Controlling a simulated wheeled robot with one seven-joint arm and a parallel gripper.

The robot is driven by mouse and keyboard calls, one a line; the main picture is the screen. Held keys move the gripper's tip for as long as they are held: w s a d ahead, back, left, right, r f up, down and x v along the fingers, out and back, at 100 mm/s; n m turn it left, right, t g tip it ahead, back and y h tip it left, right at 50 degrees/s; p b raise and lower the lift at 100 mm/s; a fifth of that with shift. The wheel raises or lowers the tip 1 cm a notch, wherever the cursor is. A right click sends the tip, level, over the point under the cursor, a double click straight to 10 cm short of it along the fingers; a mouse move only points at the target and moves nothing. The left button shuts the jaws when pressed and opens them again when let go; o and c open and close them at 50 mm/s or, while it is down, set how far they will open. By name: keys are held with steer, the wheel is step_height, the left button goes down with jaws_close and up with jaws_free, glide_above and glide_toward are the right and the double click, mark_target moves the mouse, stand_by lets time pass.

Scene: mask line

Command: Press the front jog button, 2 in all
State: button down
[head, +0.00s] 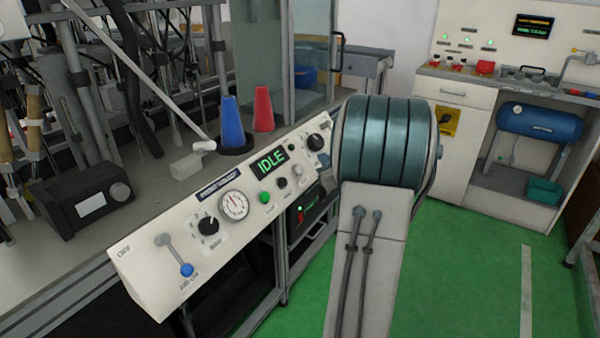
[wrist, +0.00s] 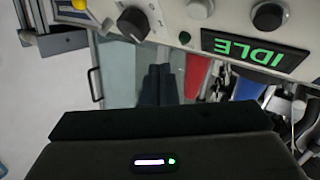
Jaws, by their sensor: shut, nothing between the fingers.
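The slanted cream control panel (head: 225,215) stands along the bench front, with a green-lit IDLE display (head: 270,161). Below the display are a green button (head: 264,197), a black button (head: 281,183) and a pale button (head: 297,170); I cannot read which label marks the front jog. In the wrist view the panel is upside down, with the pale button (wrist: 200,8), the black button (wrist: 268,17) and the display (wrist: 255,50). My gripper (wrist: 160,70) is shut and empty, apart from the buttons in that picture. My arm hides it in the head view.
A gauge (head: 234,205), a black knob (head: 208,226) and a blue-tipped lever (head: 186,269) sit on the panel's left part. Blue (head: 231,122) and red (head: 264,108) cones stand behind it. Green floor (head: 470,270) is open at right, before a white cabinet (head: 455,95).

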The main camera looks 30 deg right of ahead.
mark_target(300, 165)
steer(key=w+a+f+b, duration=0.2)
steer(key=w+f+b, duration=0.1)
steer(key=w+f, duration=0.1)
steer(key=shift+w+f, duration=0.15)
steer(key=shift+w, duration=0.2)
steer(key=shift+b, duration=0.3)
stand_by(1.6)
steer(key=shift+w+a+f, duration=0.1)
steer(key=shift+w+f, duration=0.1)
steer(key=shift+w, duration=0.05)
steer(key=shift+w+a+f+b, duration=0.15)
steer(key=shift+w+f+b, duration=0.2)
steer(key=shift+b, duration=0.25)
stand_by(0.5)
steer(key=shift+s, duration=0.1)
steer(key=shift+s+d+r+p, duration=0.25)
steer(key=shift+s+r+p, duration=0.2)
steer(key=shift+s+r, duration=0.1)
stand_by(0.4)
